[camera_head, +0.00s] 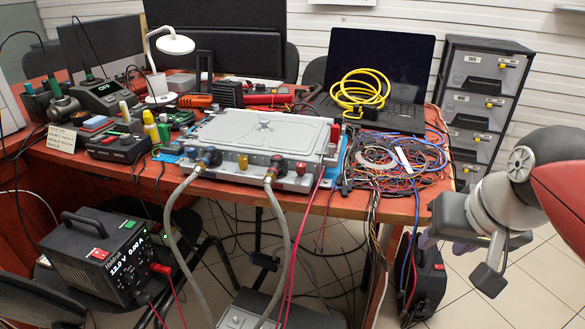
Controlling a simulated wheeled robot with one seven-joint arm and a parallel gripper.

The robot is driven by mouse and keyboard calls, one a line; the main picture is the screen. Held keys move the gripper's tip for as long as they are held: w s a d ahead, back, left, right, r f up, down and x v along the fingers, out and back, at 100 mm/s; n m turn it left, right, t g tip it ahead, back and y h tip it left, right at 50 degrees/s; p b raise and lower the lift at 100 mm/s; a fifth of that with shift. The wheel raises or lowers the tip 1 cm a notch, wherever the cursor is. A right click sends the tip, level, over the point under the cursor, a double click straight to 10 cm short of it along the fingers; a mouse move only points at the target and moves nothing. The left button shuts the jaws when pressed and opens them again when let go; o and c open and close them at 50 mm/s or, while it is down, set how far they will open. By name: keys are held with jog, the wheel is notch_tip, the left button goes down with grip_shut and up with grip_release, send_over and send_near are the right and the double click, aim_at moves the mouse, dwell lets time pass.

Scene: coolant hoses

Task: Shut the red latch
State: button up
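A grey flat cooling plate (262,130) lies on the red-brown table, with fittings along its front edge. Another hose (172,215) meets the left front coupling, which has a dark blue part (208,156). My gripper (472,246) is at the right, beyond the table's right edge and well away from the couplings. Its fingers are apart with nothing visible between them.
Tangled wires (390,165) cover the table right of the plate. A laptop (378,75) with yellow cable on it stands behind. A black power supply (100,258) is at lower left. Red leads hang at the front edge. A drawer cabinet (485,85) stands behind my arm.

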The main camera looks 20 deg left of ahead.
jog(key=w+a+r+b, duration=0.1)
jog(key=w+a+r, duration=0.3)
jog(key=w+a, duration=0.3)
jog(key=n+b, duration=0.2)
send_near(301, 166)
jog(key=f, duration=0.1)
jog(key=x, duration=0.5)
jog(key=b+x, duration=0.1)
jog(key=x, duration=0.1)
jog(key=shift+w+a+f, duration=0.1)
jog(key=shift+w+a, duration=0.1)
jog(key=shift+w, duration=0.15)
jog(key=shift+c, duration=0.3)
